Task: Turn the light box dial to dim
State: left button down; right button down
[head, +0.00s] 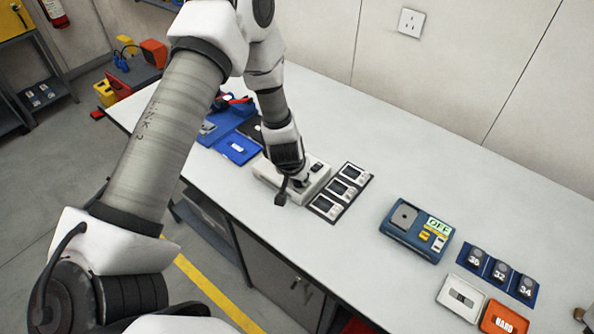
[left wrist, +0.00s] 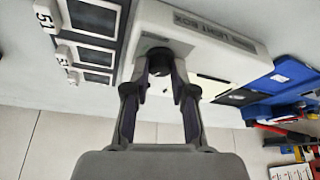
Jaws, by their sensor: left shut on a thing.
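The light box (head: 318,169) is a white, low box on the table, partly hidden behind my left gripper (head: 297,184) in the head view. In the left wrist view the light box (left wrist: 217,50) carries the lettering LIGHT BOX on its top. My left gripper (left wrist: 161,78) is shut on the dark round dial (left wrist: 161,61) at the box's edge, one finger on each side. The dial's pointer and setting cannot be read in either view. My right gripper is not in view.
A dark rack of small framed films (head: 341,191) lies right beside the light box. Blue trays (head: 238,146) lie on its other side. A blue tester marked OFF (head: 416,231), numbered blocks (head: 500,270) and an orange HARD tray (head: 503,318) are further right. The back of the table is clear.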

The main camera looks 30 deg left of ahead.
pick_arm(q)
jog(key=n+y+p, duration=0.1)
jog(key=n+p, duration=0.2)
jog(key=n, duration=0.1)
jog(key=shift+d+g+p, duration=0.2)
jog(key=shift+g+p, duration=0.2)
jog(key=shift+f+n+y+p, duration=0.1)
jog(key=shift+n+y+p, duration=0.2)
jog(key=shift+n+p, duration=0.4)
jog(key=c, duration=1)
grip_release()
jog(key=shift+o, duration=0.2)
jog(key=shift+w+a, duration=0.1)
jog(key=shift+w, duration=0.05)
jog(key=v, duration=1.2)
